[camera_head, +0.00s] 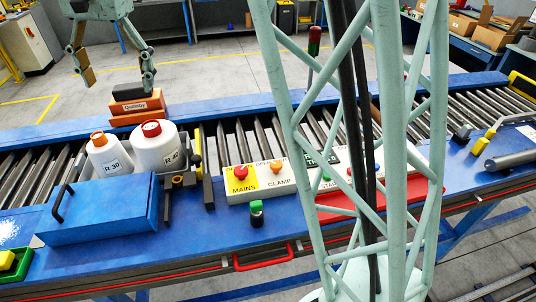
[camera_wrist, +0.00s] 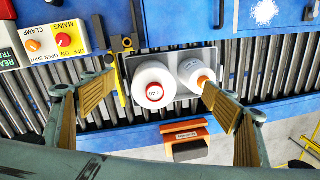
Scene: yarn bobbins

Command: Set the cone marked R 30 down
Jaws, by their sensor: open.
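The cone marked R 30 (camera_head: 110,160) is white with an orange top. It stands in a pale tray (camera_wrist: 132,66) beside a larger white cone marked R 40 (camera_head: 160,150), which has a red top. In the wrist view the R 30 cone (camera_wrist: 193,70) is on the right and the R 40 cone (camera_wrist: 150,77) on the left. My gripper (camera_head: 115,77) is open and empty, raised above and beyond the cones. In the wrist view its fingers (camera_wrist: 158,85) are spread wide; the right fingertip overlaps the R 30 cone's edge in the picture, and I cannot tell whether they touch.
An orange and dark box (camera_head: 136,105) stands just behind the cones. A blue box with a handle (camera_head: 100,210) is in front of them. A button panel (camera_head: 262,178) and a yellow and black fixture (camera_head: 195,150) are to the right. Conveyor rollers (camera_head: 30,175) run alongside.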

